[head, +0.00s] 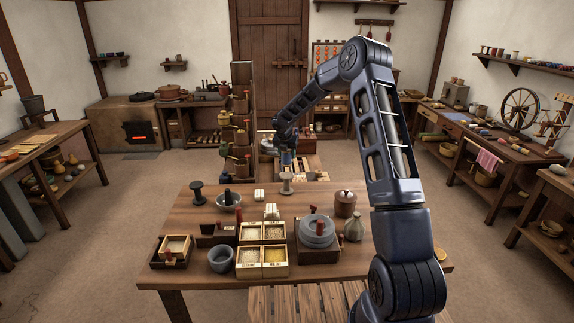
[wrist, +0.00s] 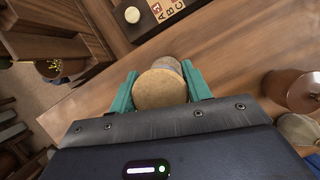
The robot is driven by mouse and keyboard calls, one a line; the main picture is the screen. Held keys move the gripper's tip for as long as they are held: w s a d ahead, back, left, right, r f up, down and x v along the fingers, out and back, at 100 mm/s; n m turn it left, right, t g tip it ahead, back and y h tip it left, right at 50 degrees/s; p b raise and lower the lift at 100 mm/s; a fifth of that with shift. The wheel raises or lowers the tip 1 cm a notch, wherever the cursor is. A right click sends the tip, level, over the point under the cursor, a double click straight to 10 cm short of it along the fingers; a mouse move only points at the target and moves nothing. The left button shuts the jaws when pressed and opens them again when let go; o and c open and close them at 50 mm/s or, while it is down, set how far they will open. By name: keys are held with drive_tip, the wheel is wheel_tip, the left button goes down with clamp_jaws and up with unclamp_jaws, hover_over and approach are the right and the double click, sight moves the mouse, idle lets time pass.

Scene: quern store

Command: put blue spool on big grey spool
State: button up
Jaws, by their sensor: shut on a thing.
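My gripper (head: 286,153) is shut on the blue spool (head: 286,159) and holds it upright above the far side of the middle table. In the wrist view the spool's round tan end (wrist: 160,90) sits between the teal fingers (wrist: 160,88). The grey spool (head: 286,184) stands upright on the table, below the blue spool in the head view, with a gap between them. A greyish edge (wrist: 168,63) shows just past the tan end in the wrist view, mostly hidden. A darker spool (head: 197,191) stands further left.
The table (head: 180,220) also bears a bowl with a pestle (head: 229,202), a quern (head: 318,232), a lidded jar (head: 345,204), a small vase (head: 354,228) and boxes of grain (head: 262,262). Small white blocks (head: 259,195) stand left of the grey spool. A tall rack (head: 242,120) rises behind.

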sight(287, 163)
drive_tip(key=shift+f, duration=2.8)
drive_tip(key=shift+f, duration=0.1)
drive_tip(key=o, duration=1)
